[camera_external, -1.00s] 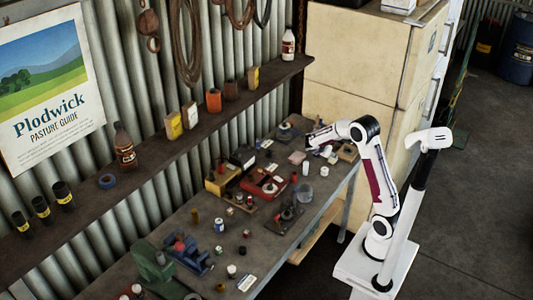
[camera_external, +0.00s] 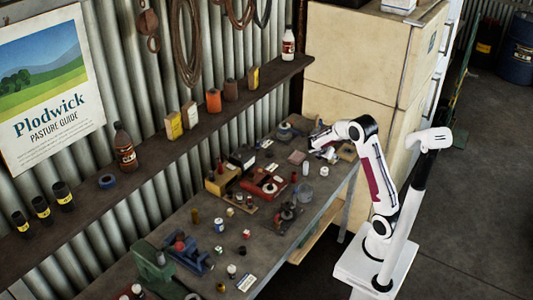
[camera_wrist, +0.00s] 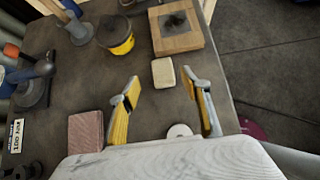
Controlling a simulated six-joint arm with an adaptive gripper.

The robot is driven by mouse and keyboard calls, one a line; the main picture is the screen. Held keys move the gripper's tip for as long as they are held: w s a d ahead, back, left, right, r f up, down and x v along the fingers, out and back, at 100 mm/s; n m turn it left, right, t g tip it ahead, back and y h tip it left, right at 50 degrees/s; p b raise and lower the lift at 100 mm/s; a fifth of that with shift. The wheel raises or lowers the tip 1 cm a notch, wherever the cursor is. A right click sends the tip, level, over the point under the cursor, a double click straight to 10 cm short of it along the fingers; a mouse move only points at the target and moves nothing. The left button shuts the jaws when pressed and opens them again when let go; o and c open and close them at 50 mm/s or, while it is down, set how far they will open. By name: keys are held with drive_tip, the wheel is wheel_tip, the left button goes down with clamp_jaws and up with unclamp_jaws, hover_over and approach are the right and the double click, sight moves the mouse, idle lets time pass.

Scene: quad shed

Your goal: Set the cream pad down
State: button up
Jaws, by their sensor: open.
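The cream pad (camera_wrist: 163,72) is a small pale block with rounded corners. In the wrist view it lies on the grey bench top, just in front of the wooden block. My gripper (camera_wrist: 160,80) is open, with its two yellow-lined fingers spread wide. The pad shows in the gap between the fingertips, and neither finger touches it. In the external view my gripper (camera_external: 318,144) is low over the far right end of the bench. I cannot make out the cream pad clearly there.
A wooden block with a dark grey piece (camera_wrist: 178,32) stands just beyond the pad. A yellow and black pot (camera_wrist: 115,35) is to its left. A pinkish square pad (camera_wrist: 85,131) lies at lower left. The bench edge (camera_wrist: 222,85) runs close on the right.

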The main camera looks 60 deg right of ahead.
drive_tip(key=shift+s+x, duration=0.15)
drive_tip(key=shift+x, duration=0.95)
drive_tip(key=shift+s+x, duration=0.1)
drive_tip(key=shift+x, duration=1)
drive_tip(key=c, duration=1.1)
drive_tip(key=shift+r, duration=0.1)
drive_tip(key=shift+r, duration=4.9)
